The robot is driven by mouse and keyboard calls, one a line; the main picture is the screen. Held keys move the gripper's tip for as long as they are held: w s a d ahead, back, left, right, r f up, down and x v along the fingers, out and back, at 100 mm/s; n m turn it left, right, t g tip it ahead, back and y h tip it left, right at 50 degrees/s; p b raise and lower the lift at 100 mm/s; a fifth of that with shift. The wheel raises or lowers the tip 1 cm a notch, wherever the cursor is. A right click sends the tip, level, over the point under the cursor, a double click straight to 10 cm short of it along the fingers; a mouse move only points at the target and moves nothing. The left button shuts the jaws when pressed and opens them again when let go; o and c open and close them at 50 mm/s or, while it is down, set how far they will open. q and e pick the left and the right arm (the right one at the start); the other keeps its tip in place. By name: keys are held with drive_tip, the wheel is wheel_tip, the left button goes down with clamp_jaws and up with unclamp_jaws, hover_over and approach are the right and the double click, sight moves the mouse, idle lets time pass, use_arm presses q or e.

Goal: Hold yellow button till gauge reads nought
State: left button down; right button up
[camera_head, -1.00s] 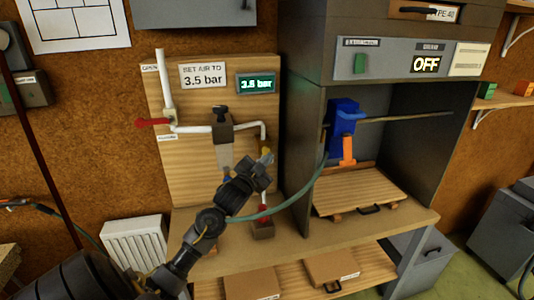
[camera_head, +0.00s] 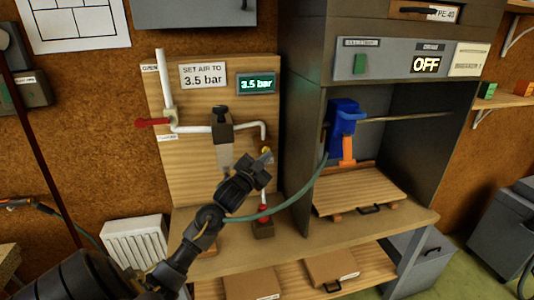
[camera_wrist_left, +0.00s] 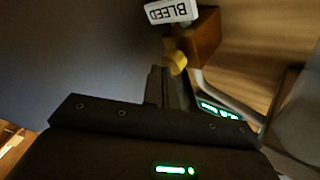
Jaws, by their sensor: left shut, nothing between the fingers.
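The yellow button (camera_wrist_left: 176,62) shows in the left wrist view on a brown block beside a white BLEED label. In the head view the yellow button (camera_head: 266,150) is a small spot on the white pipe, partly hidden by my gripper. My left gripper (camera_head: 266,157) is shut and empty, its tip right by the button. In the wrist view its fingers (camera_wrist_left: 163,86) reach up close to the button; I cannot tell whether they touch it. The gauge (camera_head: 256,84) is a green display reading 3.5 bar. My right gripper is not in view.
A white pipe with a red-handled valve (camera_head: 153,122) and a dark regulator (camera_head: 222,125) sit on the wooden panel (camera_head: 190,185). A green hose (camera_head: 300,200) loops to a blue tool (camera_head: 343,122) in the grey booth at right. The booth display (camera_head: 426,65) reads OFF.

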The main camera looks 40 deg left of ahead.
use_arm(q)
drive_tip(key=shift+w+a+r, duration=0.1)
drive_tip(key=shift+w+a, duration=0.1)
drive_tip(key=shift+a, duration=0.1)
idle(0.4)
idle(2.9)
drive_tip(key=shift+s+d+p, duration=0.4)
drive_tip(key=shift+s+d, duration=0.2)
drive_tip(key=shift+d, duration=0.2)
drive_tip(key=shift+d, duration=0.1)
drive_tip(key=s+d, duration=0.1)
drive_tip(key=d, duration=0.1)
drive_tip(key=s+d+p, duration=0.1)
drive_tip(key=d, duration=0.1)
drive_tip(key=shift+s, duration=0.4)
